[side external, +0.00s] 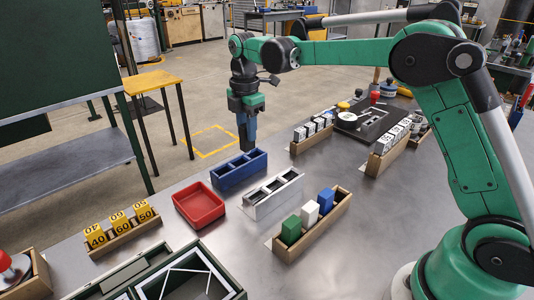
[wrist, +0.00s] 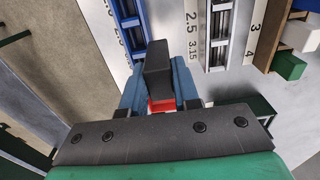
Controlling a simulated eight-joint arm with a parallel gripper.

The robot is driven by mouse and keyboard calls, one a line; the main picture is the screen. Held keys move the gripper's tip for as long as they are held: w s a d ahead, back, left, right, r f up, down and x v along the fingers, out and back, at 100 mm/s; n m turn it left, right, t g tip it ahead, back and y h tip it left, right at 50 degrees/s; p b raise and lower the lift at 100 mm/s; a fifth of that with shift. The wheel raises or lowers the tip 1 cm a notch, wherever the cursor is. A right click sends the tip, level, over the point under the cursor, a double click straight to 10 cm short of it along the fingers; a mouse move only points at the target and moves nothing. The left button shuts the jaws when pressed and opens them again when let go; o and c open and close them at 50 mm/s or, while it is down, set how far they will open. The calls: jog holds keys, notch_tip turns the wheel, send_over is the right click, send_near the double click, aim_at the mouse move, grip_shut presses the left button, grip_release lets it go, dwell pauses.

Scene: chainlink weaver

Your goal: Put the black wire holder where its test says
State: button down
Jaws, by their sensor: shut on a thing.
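My gripper (side external: 248,128) is shut on the black wire holder (wrist: 157,65), a dark block held between its blue fingers. In the side view the black wire holder (side external: 243,138) hangs at the back end of the blue rack (side external: 240,170), at or just above it; I cannot tell if they touch. The white rack (side external: 270,195) stands in front of the blue one, with open slots. In the wrist view the blue rack (wrist: 125,22) and white rack (wrist: 217,32) lie ahead, with printed numbers such as 2.5 and 3.15 beside them.
A wooden rack (side external: 313,228) holds green, white and blue holders. A red tray (side external: 199,205) stands left of the racks. Yellow numbered blocks (side external: 118,225) stand at left. A black tester-like unit (side external: 362,122) and racks of white numbered blocks (side external: 392,142) are at back right.

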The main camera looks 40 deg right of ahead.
jog(key=w+d, duration=0.4)
jog(key=d, duration=0.1)
jog(key=shift+s+f, duration=0.2)
jog(key=shift+f, duration=3.45)
jog(key=c, duration=0.6)
grip_release()
jog(key=shift+o, duration=0.2)
jog(key=shift+r, duration=0.1)
jog(key=shift+r, duration=2.75)
